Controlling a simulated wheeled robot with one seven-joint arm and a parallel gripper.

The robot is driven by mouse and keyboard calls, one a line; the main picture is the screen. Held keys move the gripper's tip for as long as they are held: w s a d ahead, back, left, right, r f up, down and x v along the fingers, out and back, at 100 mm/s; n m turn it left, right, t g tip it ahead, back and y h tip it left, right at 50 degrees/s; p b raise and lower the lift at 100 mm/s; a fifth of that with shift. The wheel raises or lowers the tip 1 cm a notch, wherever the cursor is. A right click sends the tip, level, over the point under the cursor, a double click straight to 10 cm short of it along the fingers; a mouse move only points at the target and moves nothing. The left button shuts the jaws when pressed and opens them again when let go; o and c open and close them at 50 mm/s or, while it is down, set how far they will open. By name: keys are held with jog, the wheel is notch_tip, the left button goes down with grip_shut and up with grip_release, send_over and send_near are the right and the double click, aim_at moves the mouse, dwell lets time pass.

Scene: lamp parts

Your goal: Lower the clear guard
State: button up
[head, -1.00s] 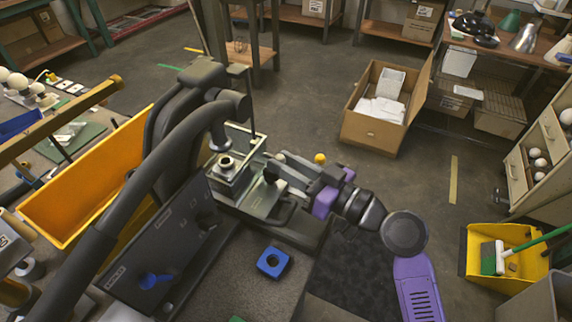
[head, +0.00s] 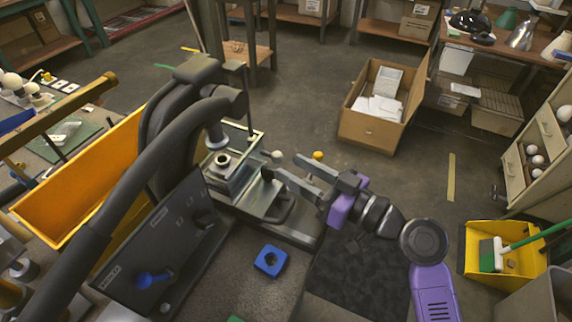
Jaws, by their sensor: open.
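The clear guard (head: 243,133) looks like a thin, pale-edged transparent panel around the small dark press. Its exact outline and tilt are hard to make out. The press has a metal ram above a round fitting (head: 222,160) on a block. A pale ball knob (head: 277,155) sits just right of the press, and a yellow ball (head: 318,156) shows farther right. My gripper (head: 284,166) is open and empty at the right side of the press. Its two grey fingers point left, with the tips close to the pale knob. I cannot tell whether they touch it.
A blue square block with a hole (head: 270,261) lies on the bench in front. A cardboard box (head: 372,130) and yellow dustpan (head: 485,277) are on the floor right.

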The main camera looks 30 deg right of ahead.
jog(key=v, duration=0.4)
jog(key=shift+s+b, duration=0.15)
jog(key=shift+b, duration=0.15)
jog(key=shift+s+d, duration=0.1)
jog(key=w+d+m+t+h, duration=0.1)
jog(key=d+m+t+h, duration=0.1)
jog(key=d+m+h, duration=0.25)
jog(key=s+d+f+m+h+p, duration=0.2)
jog(key=s+d+f+h, duration=0.1)
jog(key=s+h, duration=0.3)
jog(key=s+a+n+g+y+p, duration=0.1)
jog(key=s+a, duration=0.4)
jog(key=s, duration=0.5)
jog(key=s+a+n+g+y+p, duration=0.2)
jog(key=s+a, duration=0.3)
jog(key=s, duration=0.6)
jog(key=shift+s+a+n+g, duration=0.3)
jog(key=shift+s+a+n, duration=0.05)
jog(key=shift+a, duration=0.05)
